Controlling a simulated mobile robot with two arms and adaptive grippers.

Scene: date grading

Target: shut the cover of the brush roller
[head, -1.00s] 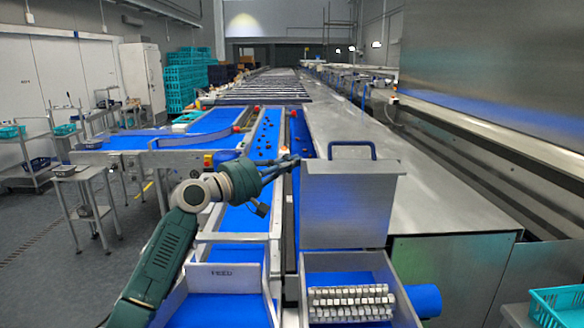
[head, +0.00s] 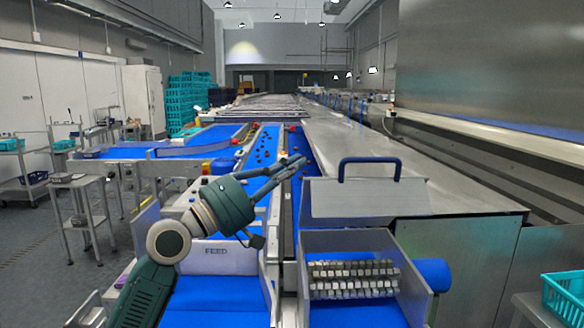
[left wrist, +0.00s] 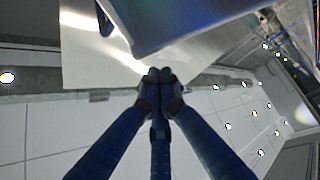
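The brush roller (head: 352,278), with rows of pale bristle blocks, lies uncovered in an open metal housing (head: 416,290). Its cover (head: 372,201) is a grey metal plate with a blue bar handle (head: 369,160), standing open behind the housing. My left gripper (head: 299,161) is left of the cover, near its upper left corner and apart from the handle. In the left wrist view its fingertips (left wrist: 159,77) meet, with nothing seen between them. A metal panel, probably the cover (left wrist: 185,20), and a blue handle part (left wrist: 104,20) are beyond them. My right gripper is out of view.
A blue feed chute marked FEED (head: 216,252) is left of the housing. A blue belt with dark dates (head: 262,150) runs behind my left gripper. A long steel surface (head: 370,140) stretches behind the cover. A teal crate (head: 565,295) stands at lower right.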

